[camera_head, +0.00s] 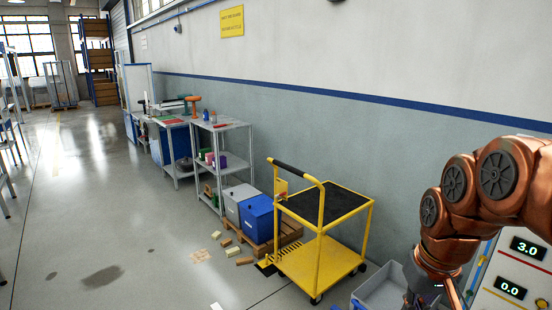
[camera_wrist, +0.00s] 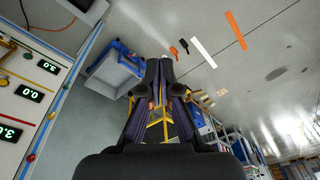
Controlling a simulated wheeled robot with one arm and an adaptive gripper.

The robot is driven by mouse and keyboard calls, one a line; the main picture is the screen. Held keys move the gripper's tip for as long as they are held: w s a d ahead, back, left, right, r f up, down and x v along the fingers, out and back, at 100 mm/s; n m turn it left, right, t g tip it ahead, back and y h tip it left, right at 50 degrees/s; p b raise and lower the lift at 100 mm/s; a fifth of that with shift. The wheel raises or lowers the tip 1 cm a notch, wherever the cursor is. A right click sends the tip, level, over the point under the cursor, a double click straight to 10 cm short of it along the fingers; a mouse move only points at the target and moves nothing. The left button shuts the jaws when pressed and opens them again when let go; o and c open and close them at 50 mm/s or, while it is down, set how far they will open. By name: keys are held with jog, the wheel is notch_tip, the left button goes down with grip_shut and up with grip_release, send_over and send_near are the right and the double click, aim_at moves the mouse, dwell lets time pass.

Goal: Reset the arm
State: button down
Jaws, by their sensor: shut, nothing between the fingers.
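My copper-coloured arm comes in at the right of the head view and bends down. My gripper (camera_wrist: 160,62) shows in the middle of the wrist view, its two dark fingers together with nothing between them. In the head view only a dark part of it shows at the bottom edge, beside a grey bin (camera_head: 378,288). The fingertips are out of that view. The grey bin also shows in the wrist view (camera_wrist: 108,76), left of the fingers. No object is held.
A panel (camera_head: 490,300) with readouts 3.0 and 0.0 stands close to my arm at the right. A yellow cart (camera_head: 310,262) stands left of the bin. Blue (camera_head: 257,220) and grey boxes on a pallet and metal shelves line the wall. Open floor (camera_head: 100,210) lies at the left.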

jog(key=s+a+f+g, duration=0.1)
jog(key=s+f, duration=0.3)
jog(key=s, duration=0.4)
jog(key=s+a+f+g+p, duration=0.1)
jog(key=s+a+f, duration=0.3)
jog(key=s, duration=0.5)
jog(key=shift+s+a+g+h, duration=0.2)
jog(key=shift+a+g+h, duration=0.1)
jog(key=shift+g, duration=0.2)
